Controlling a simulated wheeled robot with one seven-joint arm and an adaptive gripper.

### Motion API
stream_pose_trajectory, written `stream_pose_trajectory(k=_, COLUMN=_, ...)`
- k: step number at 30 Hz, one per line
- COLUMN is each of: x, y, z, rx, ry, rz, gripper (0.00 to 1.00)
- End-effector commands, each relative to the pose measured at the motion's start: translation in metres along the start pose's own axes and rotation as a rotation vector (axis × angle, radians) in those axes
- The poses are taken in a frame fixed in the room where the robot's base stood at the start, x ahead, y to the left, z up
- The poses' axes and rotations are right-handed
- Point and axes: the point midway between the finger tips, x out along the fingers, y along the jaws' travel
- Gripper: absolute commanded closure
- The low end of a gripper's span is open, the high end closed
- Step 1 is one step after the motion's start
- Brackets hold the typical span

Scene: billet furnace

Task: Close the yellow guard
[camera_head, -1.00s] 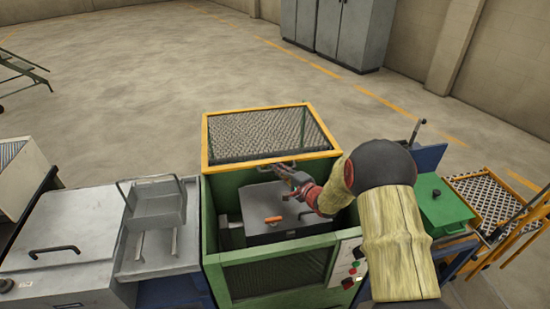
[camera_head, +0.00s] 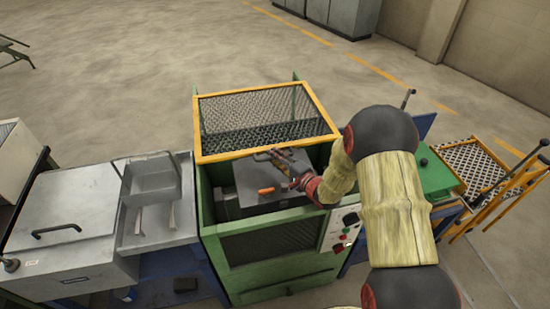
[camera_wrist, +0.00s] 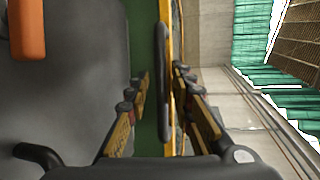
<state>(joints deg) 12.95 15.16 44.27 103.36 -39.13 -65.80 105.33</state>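The yellow guard (camera_head: 318,104) is a yellow-framed panel of dark mesh on the green machine (camera_head: 262,262). It stands raised at the back of the machine's opening, which is uncovered. A black handle (camera_wrist: 163,80) is on the guard's near lower edge, beside the yellow frame (camera_wrist: 176,50) in the wrist view. My gripper (camera_head: 277,158) is at this handle, reaching in from the right. In the wrist view my gripper (camera_wrist: 163,90) is open, with one finger on each side of the handle and frame edge. Gaps show between fingers and handle.
Inside the opening is a grey box lid (camera_head: 285,180) with an orange grip (camera_head: 266,190), just below my gripper. A control panel (camera_head: 341,229) is at the machine's right front. Grey equipment (camera_head: 75,215) stands left; a green box (camera_head: 433,176) stands right.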

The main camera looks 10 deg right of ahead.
Motion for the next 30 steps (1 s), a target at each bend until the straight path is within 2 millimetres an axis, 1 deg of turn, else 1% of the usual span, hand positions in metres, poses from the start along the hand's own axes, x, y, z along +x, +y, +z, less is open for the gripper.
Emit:
stream_pose_trajectory(k=10, x=0.0, y=-0.001, z=0.0, rx=-0.001, ry=0.0, rz=-0.002, gripper=0.71)
stream_pose_trajectory(k=14, x=-0.009, y=-0.001, z=0.0, rx=0.0, ry=0.0, rz=-0.001, gripper=0.71)
stream_pose_trajectory(k=17, x=-0.024, y=-0.002, z=-0.001, rx=0.001, ry=0.003, rz=-0.002, gripper=0.71)
stream_pose_trajectory(k=24, x=-0.073, y=-0.001, z=-0.002, rx=0.0, ry=0.004, rz=-0.001, gripper=0.71)
stream_pose_trajectory(k=27, x=-0.091, y=-0.001, z=-0.001, rx=0.0, ry=0.003, rz=-0.002, gripper=0.71)
stream_pose_trajectory(k=30, x=-0.105, y=-0.001, z=-0.001, rx=0.0, ry=0.003, rz=-0.001, gripper=0.71)
